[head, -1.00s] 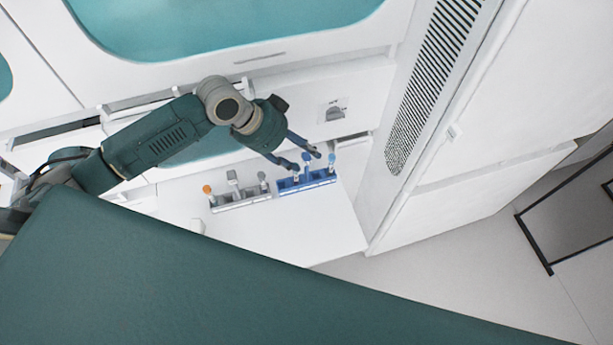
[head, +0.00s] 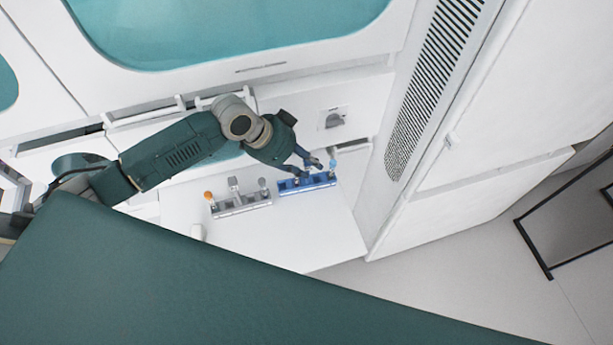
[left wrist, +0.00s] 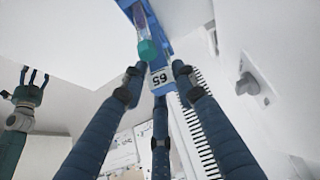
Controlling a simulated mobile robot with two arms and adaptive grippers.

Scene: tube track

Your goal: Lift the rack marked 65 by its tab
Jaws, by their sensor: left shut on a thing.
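The blue rack (head: 318,185) sits on the white counter, right of a grey rack. In the left wrist view the label 65 shows upside down on the blue rack's tab (left wrist: 160,77). My left gripper (head: 307,168) is over the middle of this rack, and its fingers (left wrist: 158,74) are closed around the tab. A teal-capped tube (left wrist: 147,48) stands in the rack close to the tab. A light-blue cap (head: 333,164) shows at the rack's right end. My right gripper (left wrist: 30,80) shows at the left wrist view's left edge, fingers apart and empty.
The grey rack (head: 242,208) holds an orange-capped tube (head: 208,196) and other tubes just left of the blue rack. The white counter (head: 290,238) is clear in front. A tall white cabinet with a dark vent (head: 430,95) stands to the right.

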